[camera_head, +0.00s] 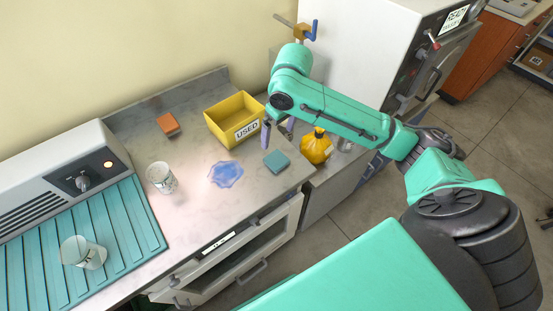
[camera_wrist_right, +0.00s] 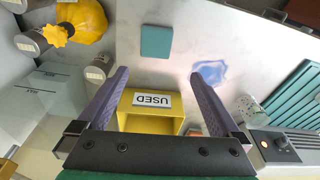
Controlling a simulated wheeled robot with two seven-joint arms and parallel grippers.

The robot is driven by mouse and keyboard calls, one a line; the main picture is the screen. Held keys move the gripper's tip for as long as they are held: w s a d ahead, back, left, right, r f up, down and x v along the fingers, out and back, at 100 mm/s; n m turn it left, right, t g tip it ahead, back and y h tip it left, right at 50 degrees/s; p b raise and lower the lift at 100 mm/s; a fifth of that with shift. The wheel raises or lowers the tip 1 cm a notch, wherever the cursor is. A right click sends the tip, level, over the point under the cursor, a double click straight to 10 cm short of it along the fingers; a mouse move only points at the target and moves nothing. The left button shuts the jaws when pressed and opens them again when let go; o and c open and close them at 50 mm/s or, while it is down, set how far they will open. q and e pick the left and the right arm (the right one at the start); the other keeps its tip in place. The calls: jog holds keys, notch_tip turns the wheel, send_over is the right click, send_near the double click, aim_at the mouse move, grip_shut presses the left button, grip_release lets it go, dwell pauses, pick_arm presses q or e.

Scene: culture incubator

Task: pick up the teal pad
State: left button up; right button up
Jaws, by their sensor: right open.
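The teal pad (camera_head: 277,161) lies flat on the marble counter, near its right end and to the right of a blue spill. It also shows in the right wrist view (camera_wrist_right: 156,41), ahead of the fingertips and roughly centred between them. My right gripper (camera_head: 278,131) is open and empty, its purple fingers pointing down beside the yellow bin, behind the pad in the head view. In the wrist view the open fingers (camera_wrist_right: 158,76) stand apart with the bin showing between them. They do not touch the pad. My left gripper is not in view.
A yellow bin marked USED (camera_head: 218,128), an orange pad (camera_head: 168,124), the blue spill (camera_head: 226,174) and a beaker (camera_head: 160,178) are on the counter. Another beaker (camera_head: 82,252) stands on the ribbed teal mat (camera_head: 130,222).

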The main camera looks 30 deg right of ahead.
aim_at(277, 159)
jog(key=f+p, duration=0.1)
jog(key=f, duration=0.3)
jog(key=w+f+p, duration=0.1)
jog(key=f, duration=0.3)
jog(key=f+p, duration=0.1)
jog(key=f, duration=0.4)
jog(key=shift+w+d, duration=0.2)
jog(key=shift+f, duration=0.2)
jog(key=c, duration=1.1)
